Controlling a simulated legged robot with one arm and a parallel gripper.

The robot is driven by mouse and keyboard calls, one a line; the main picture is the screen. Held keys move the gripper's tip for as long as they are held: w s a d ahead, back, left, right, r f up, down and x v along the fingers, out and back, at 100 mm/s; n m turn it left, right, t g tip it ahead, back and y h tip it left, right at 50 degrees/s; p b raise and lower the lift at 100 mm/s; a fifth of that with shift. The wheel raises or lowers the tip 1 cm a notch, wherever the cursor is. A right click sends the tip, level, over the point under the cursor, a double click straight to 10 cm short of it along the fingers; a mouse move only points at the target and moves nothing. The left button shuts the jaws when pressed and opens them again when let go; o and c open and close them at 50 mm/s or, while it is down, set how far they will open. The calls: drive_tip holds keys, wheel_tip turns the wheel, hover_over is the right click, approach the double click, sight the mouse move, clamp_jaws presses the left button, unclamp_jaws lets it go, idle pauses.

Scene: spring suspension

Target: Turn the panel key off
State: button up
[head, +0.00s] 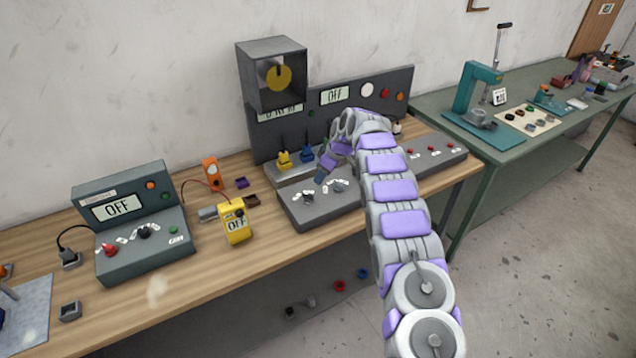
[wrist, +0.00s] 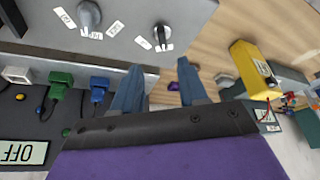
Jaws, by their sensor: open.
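The grey control panel (head: 350,205) stands on the wooden bench and has two knob-like controls near its left end. The left control (head: 308,196) shows in the wrist view (wrist: 162,35) as a dark and light knob with white labels beside it. The other control (head: 338,186) is a larger grey knob in the wrist view (wrist: 88,15), also labelled. I cannot tell for certain which is the key. My gripper (head: 322,178) is open, with its blue fingers (wrist: 159,65) apart and empty. It is close to the panel, not visibly touching either control. My arm hides the panel's middle.
A yellow meter (head: 235,222) reading OFF stands left of the panel. A grey metal box (head: 272,75) and an upright panel with an OFF display (head: 335,95) rise behind. Another OFF console (head: 135,225) is farther left.

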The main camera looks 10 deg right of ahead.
drive_tip(key=v, duration=0.5)
drive_tip(key=shift+d+r, duration=0.1)
drive_tip(key=shift+s, duration=0.1)
drive_tip(key=s+a+r+m+g+h+b, duration=0.15)
drive_tip(key=s+r, duration=0.25)
drive_tip(key=s, duration=0.5)
drive_tip(key=s+a+r+m, duration=0.1)
drive_tip(key=s+r+m, duration=0.25)
drive_tip(key=s, duration=0.55)
drive_tip(key=s+a+r+m+g+h, duration=0.1)
drive_tip(key=s+r, duration=0.3)
drive_tip(key=s, duration=0.5)
drive_tip(key=s+a+f+m+g, duration=0.1)
drive_tip(key=s+f+m, duration=0.1)
drive_tip(key=s, duration=1.5)
drive_tip(key=s+a+f+m+g+b, duration=0.1)
drive_tip(key=s+a+f, duration=0.1)
drive_tip(key=s, duration=1.5)
drive_tip(key=shift+f+m+h, duration=0.25)
drive_tip(key=shift+m+h, duration=0.15)
drive_tip(key=shift+h, duration=0.05)
